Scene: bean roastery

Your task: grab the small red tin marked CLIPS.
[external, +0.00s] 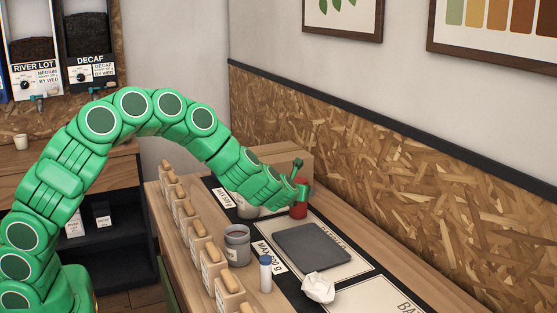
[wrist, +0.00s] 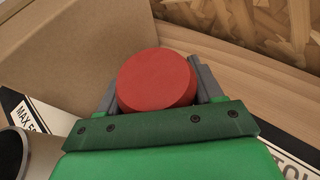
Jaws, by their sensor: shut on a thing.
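A small red tin (external: 299,211) stands on or just above the mat near the back of the counter. In the wrist view its round red top (wrist: 157,80) sits between the two grey fingers. My gripper (external: 299,193) is shut on the tin from above, with a finger on each side (wrist: 155,88). No CLIPS marking can be read from these views. The gripper hides the tin's upper part in the external view, and whether its base touches the counter is unclear.
A cardboard box (external: 285,160) stands right behind my gripper. Several wooden-topped jars (external: 213,266) line the left edge. The chipboard wall (external: 330,140) rises behind.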

